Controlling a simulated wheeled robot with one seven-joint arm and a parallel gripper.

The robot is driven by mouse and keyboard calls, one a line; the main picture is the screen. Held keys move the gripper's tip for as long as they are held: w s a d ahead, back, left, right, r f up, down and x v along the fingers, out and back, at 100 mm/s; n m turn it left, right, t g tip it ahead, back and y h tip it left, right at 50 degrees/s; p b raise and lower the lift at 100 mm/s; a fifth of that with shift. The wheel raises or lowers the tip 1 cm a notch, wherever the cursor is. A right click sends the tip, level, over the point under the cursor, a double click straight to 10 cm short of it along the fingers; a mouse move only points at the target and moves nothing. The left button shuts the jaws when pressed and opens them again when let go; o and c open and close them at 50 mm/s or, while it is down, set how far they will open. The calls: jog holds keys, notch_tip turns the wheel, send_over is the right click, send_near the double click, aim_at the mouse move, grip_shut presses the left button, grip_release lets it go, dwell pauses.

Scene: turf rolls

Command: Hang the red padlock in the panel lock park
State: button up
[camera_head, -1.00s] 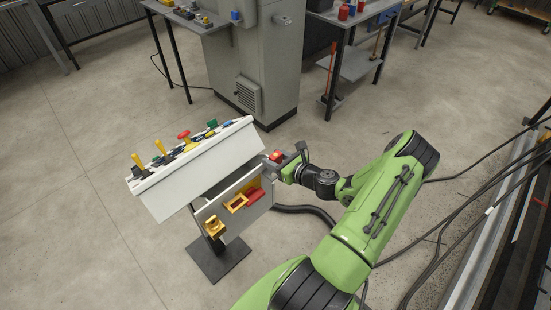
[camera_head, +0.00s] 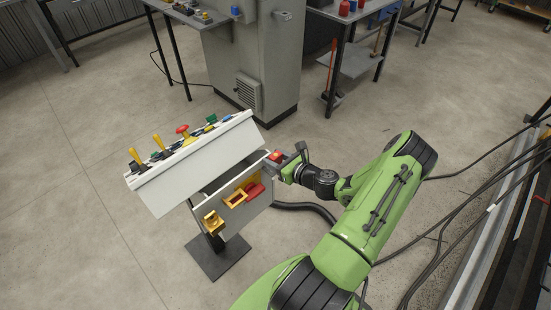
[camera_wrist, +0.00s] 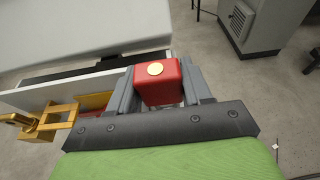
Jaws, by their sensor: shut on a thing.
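My gripper (camera_wrist: 157,90) is shut on the red padlock (camera_wrist: 156,76), which shows as a red block with a round brass spot between the grey fingers. In the head view the padlock (camera_head: 276,155) is at the right end of the white control panel (camera_head: 205,160), beside the open grey compartment below it. The padlock's shackle is hidden.
The panel carries yellow levers, a red mushroom button (camera_head: 182,129) and other controls on top. It stands on a dark base plate (camera_head: 219,258). A grey cabinet (camera_head: 262,60) and worktables stand behind. Cables lie on the floor at the right.

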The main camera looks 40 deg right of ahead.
jog(key=shift+f+b, duration=0.65)
jog(key=shift+f, duration=0.4)
jog(key=o, duration=1.2)
jog(key=v, duration=1.5)
jog(key=shift+s+a+r, duration=0.1)
jog(key=shift+s+r, duration=0.1)
jog(key=shift+s, duration=0.2)
